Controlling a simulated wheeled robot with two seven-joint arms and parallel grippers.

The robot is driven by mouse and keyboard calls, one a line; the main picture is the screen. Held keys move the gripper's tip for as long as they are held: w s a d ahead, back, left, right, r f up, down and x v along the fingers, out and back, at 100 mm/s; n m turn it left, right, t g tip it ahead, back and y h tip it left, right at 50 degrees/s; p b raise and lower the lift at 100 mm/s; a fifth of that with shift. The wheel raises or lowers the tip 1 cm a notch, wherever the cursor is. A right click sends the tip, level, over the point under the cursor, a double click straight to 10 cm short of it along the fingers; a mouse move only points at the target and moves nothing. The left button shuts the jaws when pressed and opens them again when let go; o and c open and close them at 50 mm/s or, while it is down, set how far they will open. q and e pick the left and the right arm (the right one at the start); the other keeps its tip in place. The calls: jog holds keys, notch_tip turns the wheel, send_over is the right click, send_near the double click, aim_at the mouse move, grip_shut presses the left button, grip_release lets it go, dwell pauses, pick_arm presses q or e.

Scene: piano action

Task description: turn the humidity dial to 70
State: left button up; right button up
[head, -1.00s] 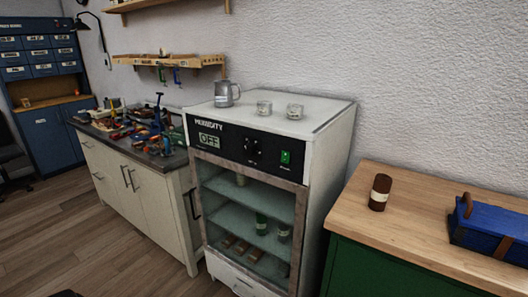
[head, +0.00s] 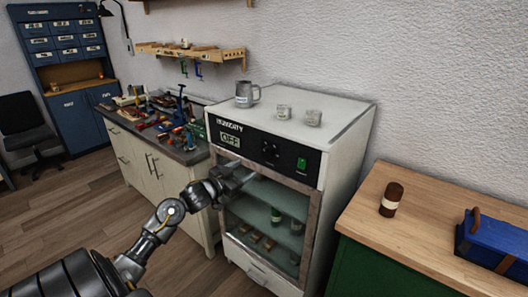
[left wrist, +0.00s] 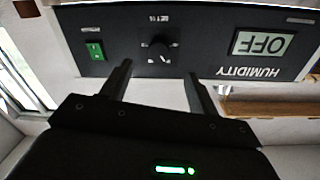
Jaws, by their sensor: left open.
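The humidity cabinet (head: 345,165) stands against the wall with a black control panel. The humidity dial (head: 270,150) is a black knob between the display and a green switch (head: 302,163). The display (head: 230,140) reads OFF. My left gripper (head: 245,176) is in front of the cabinet's glass door, below and left of the dial. In the left wrist view, which is upside down, the dial (left wrist: 158,50) lies beyond and between the two open fingers (left wrist: 157,82), apart from them. The display (left wrist: 264,43) reads OFF there too. My right gripper is not in view.
A tool-covered workbench (head: 180,180) is at left. A wooden-topped green bench (head: 425,230) at right holds a brown bottle (head: 391,200) and a blue toolbox (head: 490,240).

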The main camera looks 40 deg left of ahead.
aim_at(266, 153)
pick_arm(q)
jog(key=w, duration=0.3)
jog(key=w+r+p, duration=0.1)
jog(key=w, duration=0.2)
jog(key=w+p, duration=0.1)
jog(key=w, duration=0.2)
jog(key=shift+w+d+r, duration=0.15)
jog(key=shift+w+r, duration=0.1)
jog(key=shift+r, duration=0.05)
jog(key=shift+w+f+p, duration=0.1)
jog(key=shift+w+p, duration=0.2)
jog(key=shift+w, duration=0.4)
jog(key=shift+c, duration=0.2)
jog(key=c, duration=0.9)
